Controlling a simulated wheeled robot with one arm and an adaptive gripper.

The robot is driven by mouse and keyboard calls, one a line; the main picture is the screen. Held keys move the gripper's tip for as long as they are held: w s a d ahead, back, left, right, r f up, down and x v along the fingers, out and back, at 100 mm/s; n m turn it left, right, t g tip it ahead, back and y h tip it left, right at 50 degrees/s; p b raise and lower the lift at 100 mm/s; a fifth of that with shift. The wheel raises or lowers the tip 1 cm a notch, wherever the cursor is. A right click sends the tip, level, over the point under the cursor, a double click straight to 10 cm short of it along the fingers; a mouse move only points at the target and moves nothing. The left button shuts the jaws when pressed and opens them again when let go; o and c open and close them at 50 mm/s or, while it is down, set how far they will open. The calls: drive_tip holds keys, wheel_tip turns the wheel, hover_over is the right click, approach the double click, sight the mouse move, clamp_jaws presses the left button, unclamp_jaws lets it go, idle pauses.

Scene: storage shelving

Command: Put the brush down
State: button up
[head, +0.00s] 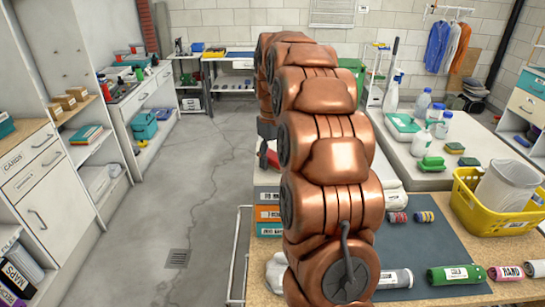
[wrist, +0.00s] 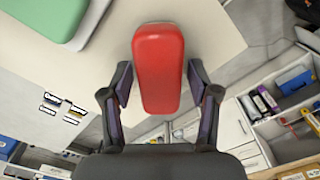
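The brush (wrist: 159,68) shows in the wrist view as a long red block with rounded corners, seen from its back. No bristles are visible. In the head view a bit of red (head: 272,158) shows beside my copper-coloured arm, which hides most of the gripper and the brush.
A pale table (head: 392,150) at right holds spray bottles, green sponges and a green-and-white case (head: 403,122). In front, a workbench carries a dark mat (head: 430,250), rolls, a yellow basket (head: 475,208) and stacked labelled drawers (head: 268,213). Open floor (head: 190,190) lies left.

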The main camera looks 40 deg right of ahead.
sight(273, 154)
drive_tip(key=shift+r, duration=0.1)
drive_tip(key=shift+r+b, duration=1.15)
drive_tip(key=shift+r, duration=3.55)
drive_tip(key=shift+r+p, duration=1.1)
drive_tip(key=shift+r, duration=0.3)
drive_tip(key=shift+a, duration=0.1)
drive_tip(key=s+a+f, duration=0.3)
drive_tip(key=s+a, duration=0.3)
drive_tip(key=a, duration=0.2)
drive_tip(key=s+a+f, duration=0.2)
drive_tip(key=s+a, duration=0.5)
drive_tip(key=a, duration=0.2)
drive_tip(key=s+a+f, duration=0.2)
drive_tip(key=s+f, duration=0.2)
drive_tip(key=s, duration=0.2)
drive_tip(key=s+a+f+m+g, duration=0.1)
drive_tip(key=s+a+f, duration=0.2)
drive_tip(key=s, duration=0.4)
drive_tip(key=s+a+f, duration=0.2)
drive_tip(key=s+f, duration=0.2)
drive_tip(key=s, duration=0.3)
drive_tip(key=shift+a+f+m+g, duration=0.25)
drive_tip(key=shift+f+m+g, duration=0.05)
drive_tip(key=shift+f+g, duration=0.1)
